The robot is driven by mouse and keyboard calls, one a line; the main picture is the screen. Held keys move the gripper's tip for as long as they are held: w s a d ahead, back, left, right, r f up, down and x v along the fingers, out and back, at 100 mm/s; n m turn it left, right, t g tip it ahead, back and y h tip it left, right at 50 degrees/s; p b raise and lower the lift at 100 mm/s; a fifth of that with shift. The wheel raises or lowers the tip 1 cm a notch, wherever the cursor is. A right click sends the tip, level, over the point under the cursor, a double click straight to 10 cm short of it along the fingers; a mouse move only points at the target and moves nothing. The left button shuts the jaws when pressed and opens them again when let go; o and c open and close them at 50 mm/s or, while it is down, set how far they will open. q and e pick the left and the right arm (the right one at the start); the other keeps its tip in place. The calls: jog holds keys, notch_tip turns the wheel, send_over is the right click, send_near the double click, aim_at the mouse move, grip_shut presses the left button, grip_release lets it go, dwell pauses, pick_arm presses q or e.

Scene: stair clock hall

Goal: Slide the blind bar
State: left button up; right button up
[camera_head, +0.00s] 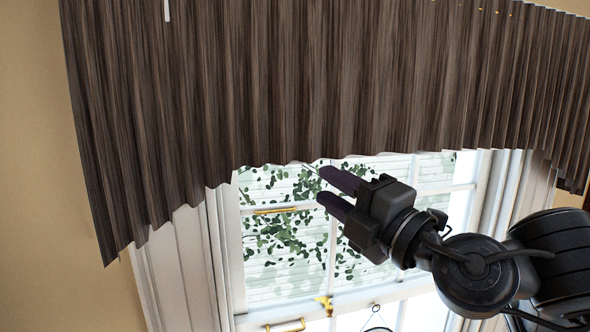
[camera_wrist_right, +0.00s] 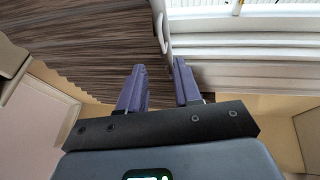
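The blind (camera_head: 300,80) is a brown, wood-grained, pleated sheet across the upper part of the window. Its lower edge curves over the panes. In the right wrist view the blind (camera_wrist_right: 80,40) fills the upper left. A white bar-like edge piece with a raised, handle-like part (camera_wrist_right: 161,25) runs along the blind's border there; I cannot tell for sure that it is the blind bar. My right gripper (camera_head: 323,188) is open and empty, in front of the window just below the blind's edge. Its fingertips (camera_wrist_right: 160,68) point toward the white piece, apparently short of it. My left gripper is not in view.
The white-framed window (camera_head: 330,235) shows green leaves outside. It has a brass latch (camera_head: 324,304) and a brass handle (camera_head: 286,326) low down. A thin white strip (camera_head: 167,10) hangs at the top left. Beige wall (camera_head: 35,150) lies to the left.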

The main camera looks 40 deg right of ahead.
aim_at(291, 164)
jog(key=w, duration=0.3)
jog(key=w+r, duration=0.1)
jog(key=w, duration=0.5)
jog(key=shift+w+d+r+b, duration=0.25)
jog(key=shift+d+b, duration=0.05)
jog(key=shift+b, duration=0.1)
jog(key=shift+c, duration=0.3)
grip_shut()
dwell(0.9)
